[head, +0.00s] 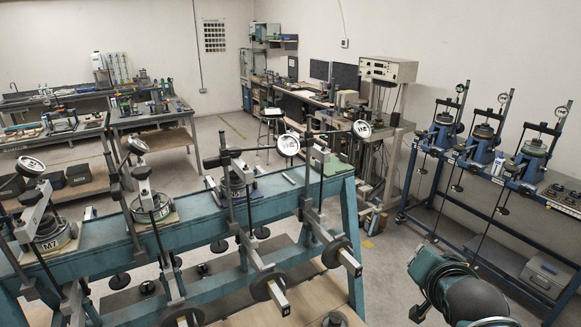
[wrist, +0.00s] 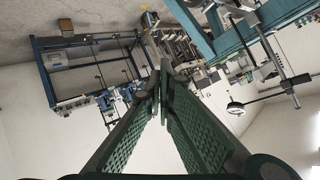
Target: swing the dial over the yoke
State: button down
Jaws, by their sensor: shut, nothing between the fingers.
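In the head view, several lever frames stand on the long teal bench, each with a round white dial. One dial (head: 288,144) sits on a horizontal arm out to the right of its yoke (head: 237,172). The end frame's dial (head: 361,129) also juts right of its yoke (head: 319,153). The other dials (head: 138,146) and (head: 30,165) are nearer above their cells. I cannot tell which dial is meant. A dial (wrist: 235,108) shows on an arm in the wrist view. My gripper (wrist: 162,78) is shut, empty and apart from the frames; its fingertips are not distinguishable in the head view.
Weights and lever beams (head: 270,286) hang along the bench front. A blue rack (head: 470,170) with several similar devices stands at right. Open floor (head: 385,265) lies between bench and rack. Work tables (head: 150,118) stand at the back left.

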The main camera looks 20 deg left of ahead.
aim_at(287, 162)
jog(key=w+a+r+m+t+y+p, duration=0.1)
jog(key=w+a+r+m+t+y, duration=0.1)
jog(key=w+a+r, duration=0.35)
jog(key=a+r+m+t+y+p, duration=0.1)
jog(key=a+y, duration=0.3)
jog(key=a, duration=0.8)
jog(key=a+r+m+t+y+p, duration=0.2)
jog(key=a+y, duration=0.2)
jog(key=a, duration=0.8)
jog(key=shift+w+a+m+y, duration=0.3)
jog(key=shift+a+m, duration=0.05)
jog(key=shift+m, duration=0.05)
jog(key=p+x, duration=0.1)
jog(key=x, duration=1.3)
jog(key=shift+w+f, duration=0.1)
